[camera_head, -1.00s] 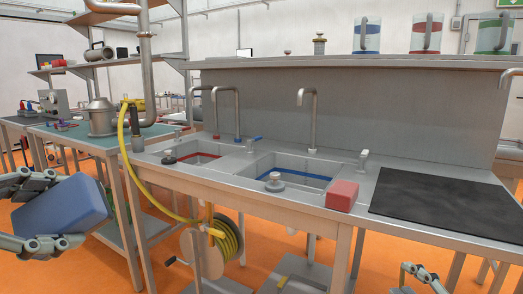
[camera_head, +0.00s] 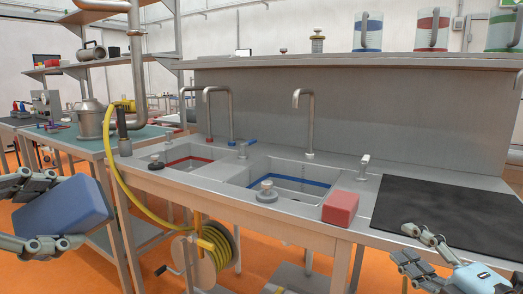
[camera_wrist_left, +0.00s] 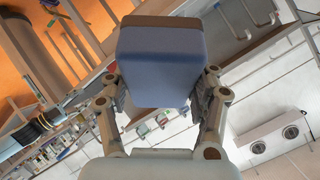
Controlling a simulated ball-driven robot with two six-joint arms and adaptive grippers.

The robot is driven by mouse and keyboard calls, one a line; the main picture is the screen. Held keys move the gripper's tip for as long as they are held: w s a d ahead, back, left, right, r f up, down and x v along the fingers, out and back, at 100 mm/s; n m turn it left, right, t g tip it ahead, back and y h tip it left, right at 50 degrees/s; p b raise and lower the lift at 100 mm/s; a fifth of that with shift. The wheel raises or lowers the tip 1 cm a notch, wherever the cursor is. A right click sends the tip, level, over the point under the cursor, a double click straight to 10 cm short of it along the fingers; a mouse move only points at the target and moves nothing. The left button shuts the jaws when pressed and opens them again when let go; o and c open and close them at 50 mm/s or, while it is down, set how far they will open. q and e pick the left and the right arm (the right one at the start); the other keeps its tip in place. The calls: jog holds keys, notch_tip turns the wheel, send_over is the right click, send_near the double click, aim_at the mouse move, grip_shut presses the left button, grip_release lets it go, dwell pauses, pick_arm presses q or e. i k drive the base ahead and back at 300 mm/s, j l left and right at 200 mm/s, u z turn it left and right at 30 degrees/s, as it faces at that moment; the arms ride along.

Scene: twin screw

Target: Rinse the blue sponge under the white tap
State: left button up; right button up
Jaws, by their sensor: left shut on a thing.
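My left gripper (camera_head: 62,212) is shut on the blue sponge (camera_head: 68,220) at the left of the head view, in the air in front of the bench. In the left wrist view the sponge (camera_wrist_left: 160,55) sits between both fingers of the left gripper (camera_wrist_left: 161,85), its dark end outward. The white tap (camera_head: 311,120), a curved metal spout with a white ring at its base, stands behind the right basin (camera_head: 290,180), well right of the sponge. My right gripper (camera_head: 401,243) looks open and empty in front of the black mat at lower right.
A red block (camera_head: 340,207) sits on the counter's front edge, right of the basin. A grey round plug (camera_head: 267,192) is by the basin's front rim. Two other taps (camera_head: 222,115) stand further left. A yellow hose reel (camera_head: 215,250) hangs below. A black mat (camera_head: 430,215) lies right.

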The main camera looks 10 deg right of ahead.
aim_at(362, 165)
jog(key=i+l, duration=0.9)
jog(key=i, duration=0.2)
